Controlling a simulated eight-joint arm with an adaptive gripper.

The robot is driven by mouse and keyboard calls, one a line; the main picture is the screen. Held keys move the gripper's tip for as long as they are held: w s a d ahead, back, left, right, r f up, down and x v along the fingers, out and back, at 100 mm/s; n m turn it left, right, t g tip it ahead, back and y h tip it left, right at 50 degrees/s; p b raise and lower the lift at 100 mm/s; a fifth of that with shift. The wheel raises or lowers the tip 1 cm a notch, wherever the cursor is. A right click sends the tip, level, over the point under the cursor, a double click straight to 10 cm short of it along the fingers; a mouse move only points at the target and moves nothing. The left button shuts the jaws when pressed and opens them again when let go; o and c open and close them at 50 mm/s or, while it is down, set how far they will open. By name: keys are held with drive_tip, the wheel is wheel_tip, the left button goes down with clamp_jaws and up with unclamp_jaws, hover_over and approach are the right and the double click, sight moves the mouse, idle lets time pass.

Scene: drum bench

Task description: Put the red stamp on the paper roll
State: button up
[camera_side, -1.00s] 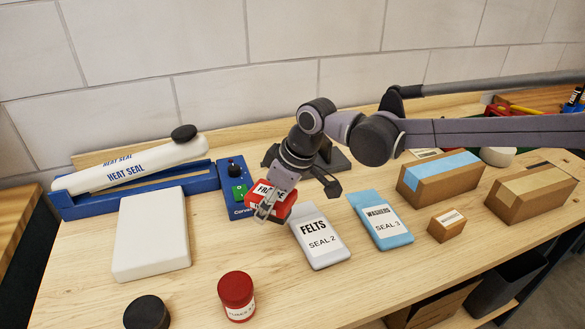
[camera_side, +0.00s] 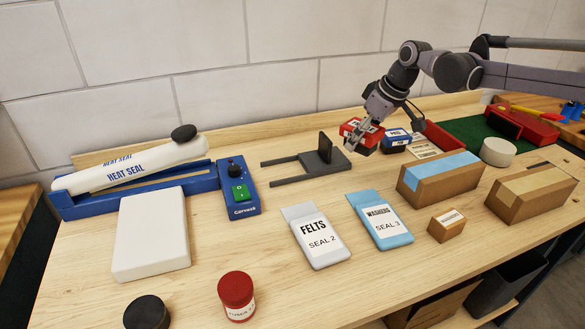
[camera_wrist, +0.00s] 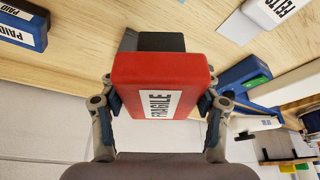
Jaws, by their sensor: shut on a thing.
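The red stamp (camera_side: 365,142), a block with a white FRAGILE label, is held between the fingers of my gripper (camera_side: 358,130). It is above the bench, close to the blue stamp. In the wrist view the red stamp (camera_wrist: 152,82) fills the space between both fingers of my gripper (camera_wrist: 158,105), with a dark part on its far side. A white round thing (camera_side: 497,151) at the right, behind the cartons, looks like the paper roll, though I cannot tell for certain. My gripper is well to the left of it and apart from it.
The blue PAID stamp (camera_side: 395,140) stands just right of the red one; a label sheet (camera_side: 424,150) lies beyond. A dark forked stand (camera_side: 310,163) is at left. The heat sealer (camera_side: 140,170) is farther left.

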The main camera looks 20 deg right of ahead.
drive_tip(key=d+r+m+h, duration=0.2)
drive_tip(key=d+m, duration=0.3)
drive_tip(key=d, duration=2.3)
drive_tip(key=s+d+r+m+h, duration=0.15)
drive_tip(key=s+d, duration=0.25)
drive_tip(key=d, duration=0.5)
drive_tip(key=s+d+m, duration=0.2)
drive_tip(key=s+d, duration=0.3)
drive_tip(key=d, duration=0.4)
drive_tip(key=s+d+m+h, duration=0.15)
drive_tip(key=s+d, duration=0.25)
drive_tip(key=d, duration=0.5)
drive_tip(key=y, duration=0.1)
hover_over(498, 142)
drive_tip(key=s, duration=0.2)
drive_tip(key=f, duration=0.4)
drive_tip(key=a+f, duration=0.1)
drive_tip(key=f, duration=0.1)
drive_tip(key=shift+w+f, duration=0.15)
drive_tip(key=shift+f, duration=2)
drive_tip(key=shift+f, duration=0.15)
drive_tip(key=o, duration=1.3)
